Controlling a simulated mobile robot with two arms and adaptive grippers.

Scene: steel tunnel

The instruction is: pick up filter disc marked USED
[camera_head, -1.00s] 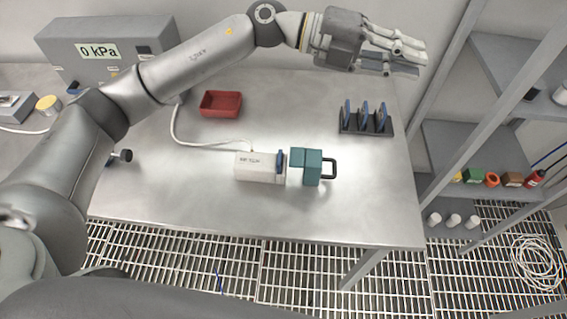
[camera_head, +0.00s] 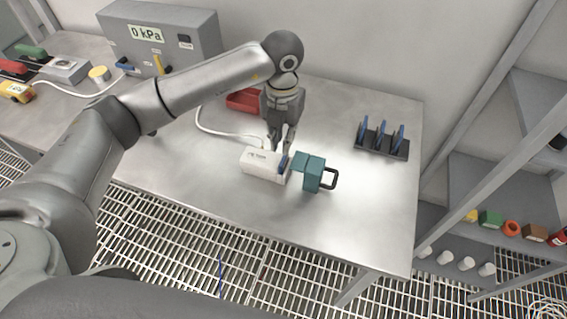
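A blue disc (camera_head: 283,164) stands upright in the gap between a white housing block (camera_head: 261,165) and a teal block with a black handle (camera_head: 313,173). No USED mark is readable on it. Three more upright blue discs (camera_head: 380,136) stand in a dark rack (camera_head: 371,145) at the right of the table. My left gripper (camera_head: 280,148) points down just above the white block and the blue disc. Its fingers look apart, with nothing seen between them. Whether a finger touches the disc cannot be told. My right gripper is not in view.
A red tray (camera_head: 240,100) lies partly behind my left gripper. A grey box reading 0 kPa (camera_head: 160,38) stands at the back left. A white cable (camera_head: 215,131) runs to the white block. Shelves (camera_head: 490,190) stand at the right. The table front is clear.

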